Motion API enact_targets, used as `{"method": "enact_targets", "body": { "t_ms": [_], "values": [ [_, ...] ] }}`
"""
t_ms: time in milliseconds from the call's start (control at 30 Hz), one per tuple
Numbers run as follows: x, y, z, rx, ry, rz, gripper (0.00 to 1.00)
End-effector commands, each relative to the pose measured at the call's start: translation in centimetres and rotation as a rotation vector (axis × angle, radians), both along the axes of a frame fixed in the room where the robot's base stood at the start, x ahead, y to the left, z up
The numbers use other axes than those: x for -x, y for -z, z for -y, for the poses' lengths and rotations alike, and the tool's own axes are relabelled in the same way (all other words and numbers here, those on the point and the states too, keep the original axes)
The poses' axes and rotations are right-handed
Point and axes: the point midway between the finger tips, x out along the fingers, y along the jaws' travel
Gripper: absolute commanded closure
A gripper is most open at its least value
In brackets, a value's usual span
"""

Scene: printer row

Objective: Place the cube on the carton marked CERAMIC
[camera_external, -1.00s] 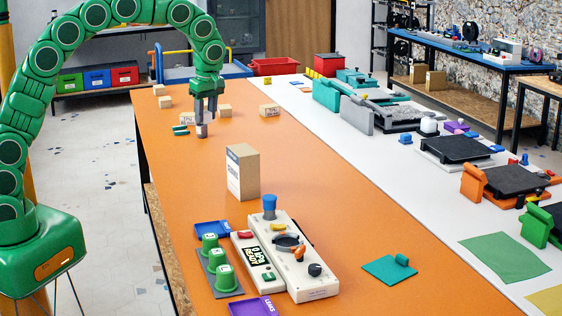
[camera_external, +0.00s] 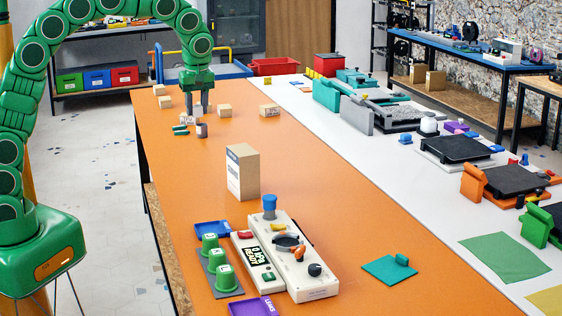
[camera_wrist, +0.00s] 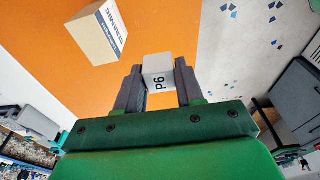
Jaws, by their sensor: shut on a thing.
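My gripper (camera_wrist: 159,84) is shut on a pale grey cube (camera_wrist: 158,70) marked P6, held between its two dark fingers in the wrist view. In the external view my gripper (camera_external: 198,100) is at the far left part of the orange table; the cube is hard to make out there. The carton marked CERAMIC (camera_wrist: 95,40) shows at the upper left of the wrist view, apart from the cube, with its top clear. The tall tan carton (camera_external: 243,172) in the external view may be the same one, but its lettering is too small to read.
Small cartons (camera_external: 224,110) (camera_external: 269,110) stand near my gripper. A white control panel (camera_external: 285,255) and green cups (camera_external: 222,277) are at the front. The table's middle right is clear.

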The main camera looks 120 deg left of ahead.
Motion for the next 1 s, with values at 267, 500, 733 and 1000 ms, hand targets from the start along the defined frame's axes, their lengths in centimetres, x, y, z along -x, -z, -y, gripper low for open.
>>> {"method": "enact_targets", "body": {
  "t_ms": [267, 500, 733, 1000],
  "values": [
    [-0.9, 0.4, -1.2, 0.0, 0.087, -0.003, 0.96],
    [-2.2, 1.5, -3.3, 0.0, 0.086, -0.003, 0.96],
    [-3.5, 2.7, -5.3, 0.003, 0.085, -0.004, 0.96],
    [-5.1, 3.9, -7.6, 0.002, 0.084, -0.005, 0.96]
  ]
}}
